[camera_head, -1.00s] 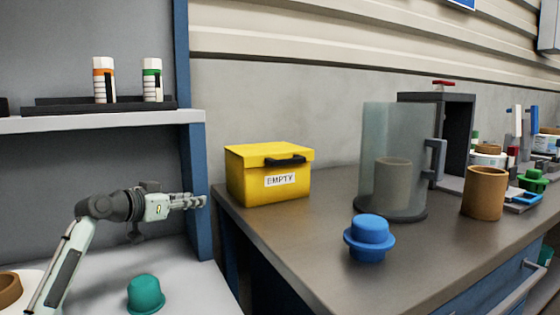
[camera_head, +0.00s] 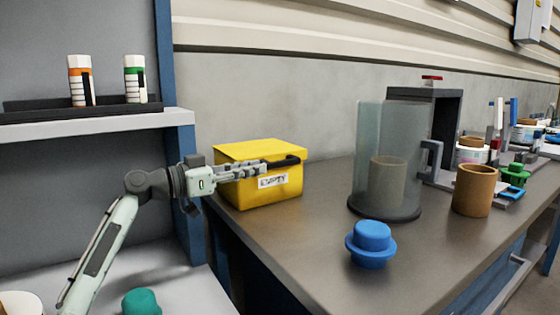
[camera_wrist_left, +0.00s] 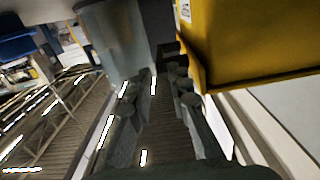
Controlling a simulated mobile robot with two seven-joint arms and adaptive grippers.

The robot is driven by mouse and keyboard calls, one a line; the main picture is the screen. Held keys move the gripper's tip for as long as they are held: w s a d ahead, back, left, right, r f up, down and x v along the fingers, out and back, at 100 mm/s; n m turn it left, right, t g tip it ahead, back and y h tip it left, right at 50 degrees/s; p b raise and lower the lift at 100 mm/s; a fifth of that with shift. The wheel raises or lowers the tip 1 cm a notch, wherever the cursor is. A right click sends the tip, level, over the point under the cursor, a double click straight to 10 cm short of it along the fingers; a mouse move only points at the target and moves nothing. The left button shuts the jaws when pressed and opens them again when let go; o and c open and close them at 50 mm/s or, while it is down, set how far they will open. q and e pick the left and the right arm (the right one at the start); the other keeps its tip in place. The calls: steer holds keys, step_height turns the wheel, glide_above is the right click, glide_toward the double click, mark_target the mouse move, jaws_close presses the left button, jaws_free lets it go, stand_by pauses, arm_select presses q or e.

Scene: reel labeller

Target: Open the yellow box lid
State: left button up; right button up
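The yellow box (camera_head: 252,195) stands at the left end of the brown bench with its lid (camera_head: 255,149) down. A black handle (camera_head: 290,160) is on the front of the lid, and a white "EMPTY" label is below it, partly covered by my fingers. My left gripper (camera_head: 264,169) reaches in from the left across the box front, its fingertips close to the handle. In the left wrist view the fingers (camera_wrist_left: 160,76) stand apart with a gap between them, and the yellow box fills the upper right. Whether they touch the handle I cannot tell. My right gripper is not in view.
A clear cylinder (camera_head: 366,130) with a dark base stands right of the box. A blue knob-shaped piece (camera_head: 370,243) and a brown cup (camera_head: 474,190) are on the bench. A blue shelf post (camera_head: 165,70) stands left of the box.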

mark_target(277, 164)
arm_select(q)
steer(key=p+x, duration=0.1)
steer(key=x, duration=0.5)
steer(key=shift+w, duration=0.1)
steer(key=shift+w+d, duration=0.3)
steer(key=shift+d, duration=0.15)
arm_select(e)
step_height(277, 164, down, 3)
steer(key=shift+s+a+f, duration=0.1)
arm_select(q)
jaws_close()
